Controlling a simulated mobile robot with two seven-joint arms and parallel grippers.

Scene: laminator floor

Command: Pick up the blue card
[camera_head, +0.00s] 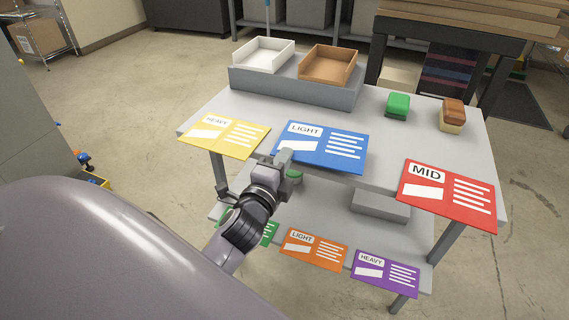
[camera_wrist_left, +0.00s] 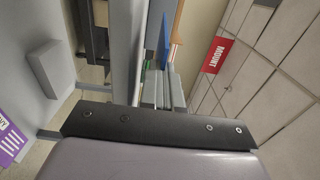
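The blue card (camera_head: 345,153), marked LIGHT, lies on the grey table top, with its near edge at the table's front edge. My left gripper (camera_head: 284,158) is at the card's near left corner, overlapping it in the head view. In the left wrist view, the blue card (camera_wrist_left: 165,42) shows as a narrow strip just beyond the fingers of my left gripper (camera_wrist_left: 162,88). The fingers look close together; whether they touch or grip the card is unclear. My right gripper is in neither view.
A yellow card (camera_head: 222,138) lies left of the blue one, a red card (camera_head: 447,194) right. Orange (camera_head: 314,250) and purple (camera_head: 385,272) cards are on the lower shelf. White (camera_head: 263,55) and brown (camera_head: 328,64) trays stand behind. Green (camera_head: 398,104) and brown (camera_head: 453,112) blocks sit at right.

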